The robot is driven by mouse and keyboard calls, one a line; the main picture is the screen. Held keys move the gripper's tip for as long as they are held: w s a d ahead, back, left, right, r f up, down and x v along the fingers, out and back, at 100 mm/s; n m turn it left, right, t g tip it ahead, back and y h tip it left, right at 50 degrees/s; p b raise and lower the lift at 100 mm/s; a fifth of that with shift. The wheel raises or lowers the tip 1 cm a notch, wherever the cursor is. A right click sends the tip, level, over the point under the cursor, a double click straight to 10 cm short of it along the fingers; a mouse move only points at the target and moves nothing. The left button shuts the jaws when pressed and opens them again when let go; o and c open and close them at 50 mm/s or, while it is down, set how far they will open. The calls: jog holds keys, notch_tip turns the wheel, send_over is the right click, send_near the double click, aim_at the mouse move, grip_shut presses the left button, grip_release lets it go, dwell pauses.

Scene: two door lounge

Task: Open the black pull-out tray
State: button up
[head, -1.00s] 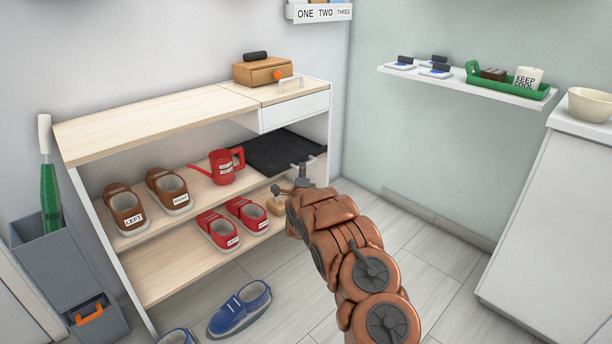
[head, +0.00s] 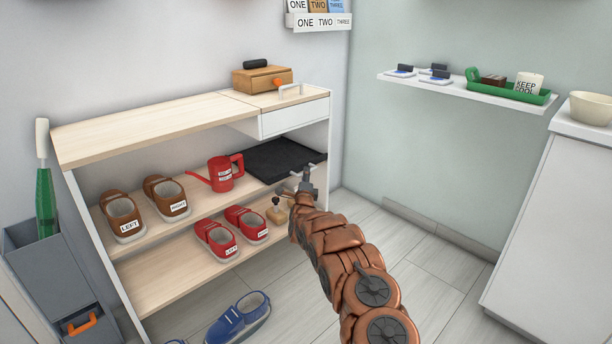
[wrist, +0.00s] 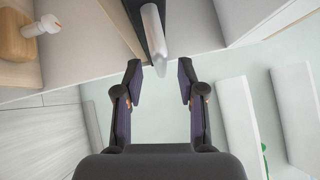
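The black pull-out tray (head: 275,157) lies flat in the shoe cabinet, at the right end of the upper shelf, below the white drawer. Its dark edge (wrist: 143,18) and pale metal bar handle (wrist: 153,32) show at the top of the wrist view. My gripper (wrist: 160,78) is open, its two fingers apart with nothing between them. The handle is just beyond the fingertips, roughly in line with the gap. In the head view my gripper (head: 305,180) is at the tray's front right, and it partly hides the handle there.
A wooden item with a round knob (head: 277,211) stands on the shelf left of my gripper. A red watering can (head: 223,173), brown shoes (head: 167,196) and red shoes (head: 246,222) share the cabinet. The white drawer (head: 295,117) overhangs the tray.

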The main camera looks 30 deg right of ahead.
jog(key=shift+b+x, duration=0.35)
jog(key=shift+x, duration=1)
jog(key=shift+c, duration=0.2)
grip_shut()
